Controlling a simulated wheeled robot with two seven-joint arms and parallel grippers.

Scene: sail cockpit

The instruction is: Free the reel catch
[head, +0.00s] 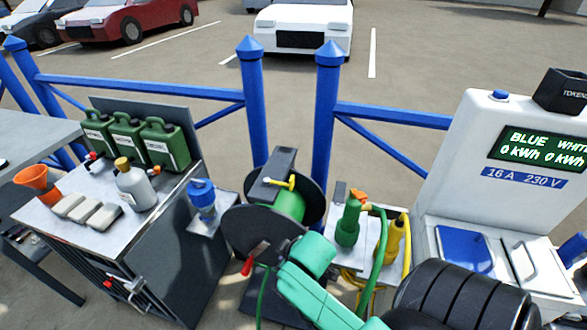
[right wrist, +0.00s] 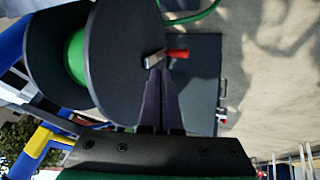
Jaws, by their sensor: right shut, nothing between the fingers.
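The cable reel (head: 262,232) has dark round flanges and a green drum, standing in the middle of the head view. A yellow lever (head: 279,182) sits on its dark top bracket; I cannot tell whether this is the catch. A red-handled crank (head: 255,258) is on the near flange; it also shows in the right wrist view (right wrist: 177,54). My green right arm covers part of the reel, hiding its gripper in the head view. In the right wrist view, my right gripper (right wrist: 160,74) is shut and empty, its tips just beside the crank; contact is unclear. My left gripper is out of view.
A metal cabinet (head: 170,230) with green cans, a bottle and an orange funnel stands left. A small stand (head: 350,252) with green and yellow connectors is right of the reel. A white power pedestal (head: 470,170) is farther right. Blue railings (head: 150,88) run behind.

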